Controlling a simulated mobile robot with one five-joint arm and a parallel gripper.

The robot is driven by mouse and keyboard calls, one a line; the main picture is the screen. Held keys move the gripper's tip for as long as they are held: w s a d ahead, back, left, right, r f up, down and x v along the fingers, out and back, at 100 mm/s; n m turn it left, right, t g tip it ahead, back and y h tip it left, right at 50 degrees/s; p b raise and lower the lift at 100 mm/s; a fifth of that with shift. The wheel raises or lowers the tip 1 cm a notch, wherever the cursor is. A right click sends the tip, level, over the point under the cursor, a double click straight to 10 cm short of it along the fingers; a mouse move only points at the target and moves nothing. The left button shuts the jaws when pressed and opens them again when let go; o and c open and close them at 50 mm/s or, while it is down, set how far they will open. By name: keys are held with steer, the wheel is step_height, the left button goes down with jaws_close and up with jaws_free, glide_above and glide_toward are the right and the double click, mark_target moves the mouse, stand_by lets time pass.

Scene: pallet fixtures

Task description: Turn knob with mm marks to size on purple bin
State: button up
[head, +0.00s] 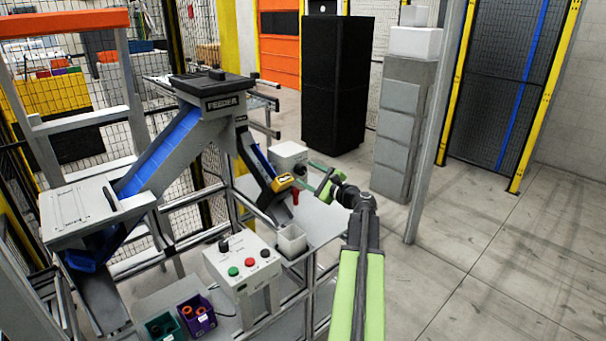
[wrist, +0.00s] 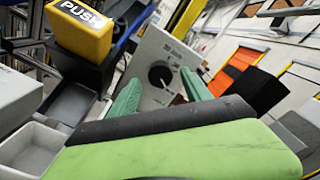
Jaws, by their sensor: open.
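A grey box (wrist: 152,52) with a round black knob (wrist: 160,76) shows in the wrist view. Small print lies around the knob, too small to read. The box shows in the head view (head: 290,152) behind the yellow block. My gripper (wrist: 161,92) is open, with its green fingers on either side of the knob in the picture; I cannot tell whether they touch it. The gripper also shows in the head view (head: 313,178). The purple bin (head: 205,325) stands low at the front with orange-red rings inside; its label is too small to read.
A yellow PUSH block (wrist: 82,30) sits left of my gripper. A control panel (head: 240,268) with coloured buttons and black knobs stands in front, beside a small light tray (head: 292,244). A green bin (head: 160,328) adjoins the purple one. Floor at right is clear.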

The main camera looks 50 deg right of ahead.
steer(key=shift+w+d, duration=0.1)
steer(key=shift+w, duration=1.2)
